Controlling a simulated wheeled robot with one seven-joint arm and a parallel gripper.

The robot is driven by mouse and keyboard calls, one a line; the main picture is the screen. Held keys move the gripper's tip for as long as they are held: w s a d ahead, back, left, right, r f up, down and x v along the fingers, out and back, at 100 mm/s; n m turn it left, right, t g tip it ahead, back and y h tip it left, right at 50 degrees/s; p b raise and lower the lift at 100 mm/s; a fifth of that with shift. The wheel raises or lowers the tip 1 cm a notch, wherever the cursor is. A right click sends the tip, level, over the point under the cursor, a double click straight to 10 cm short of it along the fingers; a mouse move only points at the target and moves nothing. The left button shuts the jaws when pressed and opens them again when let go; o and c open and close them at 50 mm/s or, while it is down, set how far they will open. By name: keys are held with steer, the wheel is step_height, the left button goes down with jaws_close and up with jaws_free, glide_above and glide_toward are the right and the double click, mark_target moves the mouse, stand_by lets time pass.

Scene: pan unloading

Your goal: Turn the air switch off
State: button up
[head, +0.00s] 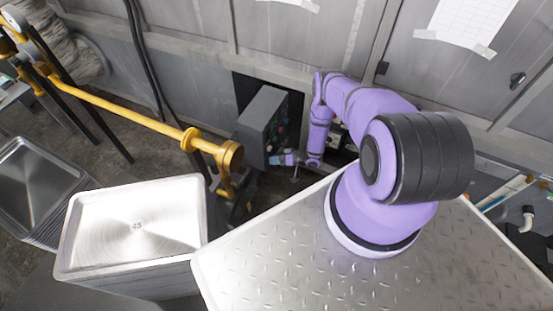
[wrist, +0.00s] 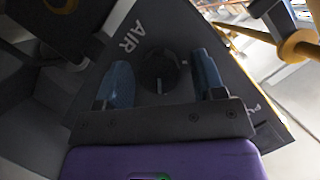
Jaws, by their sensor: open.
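The air switch (wrist: 160,72) is a dark round knob with a lighter pointer mark, on a grey panel (wrist: 200,30) under the letters "AIR" in the wrist view. My gripper (wrist: 163,85) is open, with one blue finger on each side of the knob. I cannot tell whether either finger touches it. In the head view my gripper (head: 291,159) is small, at the front of the grey control box (head: 262,118). The knob itself is too small to make out there.
Metal trays (head: 135,228) are stacked at the lower left, with more trays (head: 35,180) farther left. A yellow pipe (head: 130,112) runs toward the control box. Grey wall panels (head: 300,35) stand behind it. My arm reaches over the metal plate top.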

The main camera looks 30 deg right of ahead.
steer(key=c, duration=0.9)
steer(key=n+h, duration=0.2)
steer(key=n, duration=0.1)
steer(key=shift+s+a+t, duration=0.1)
steer(key=shift+t, duration=0.3)
steer(key=n+t+h, duration=0.1)
steer(key=n+h, duration=0.1)
steer(key=n, duration=0.1)
steer(key=shift+a, duration=0.1)
steer(key=n+t+h, duration=0.1)
steer(key=n, duration=0.2)
steer(key=shift+s+a+n+t, duration=0.1)
steer(key=shift+n+t, duration=0.2)
steer(key=shift+s+f+n+t+h, duration=0.1)
steer(key=shift+n+t+h, duration=0.65)
steer(key=shift+n, duration=0.55)
